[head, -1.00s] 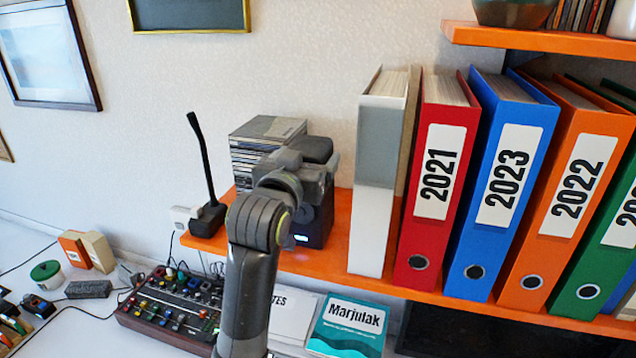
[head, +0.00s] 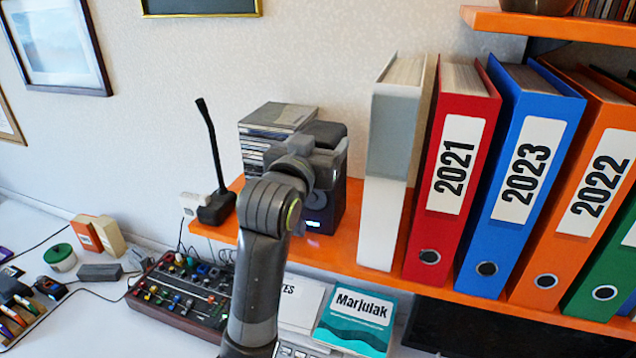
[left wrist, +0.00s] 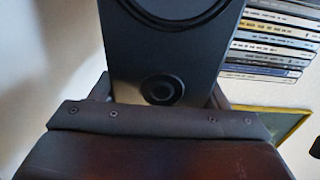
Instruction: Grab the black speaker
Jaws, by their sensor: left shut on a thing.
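The black speaker (head: 325,212) stands on the orange shelf (head: 352,240), between a stack of CD cases and the white-and-grey binder. A small light glows low on its front. My left gripper (head: 325,160) is at its upper part and shut on it, and my arm hides part of its front and left side. In the left wrist view the dark speaker (left wrist: 165,55) rises between the jaws of my left gripper (left wrist: 160,98), with a round driver and a smaller round knob showing. My right gripper is not in view.
CD cases (head: 262,135) stand close behind the speaker at left. A desk microphone (head: 216,205) is farther left. The white-and-grey binder (head: 385,180) and red binder (head: 450,185) stand at right. A mixer (head: 180,300) and a teal book (head: 355,322) lie below the shelf.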

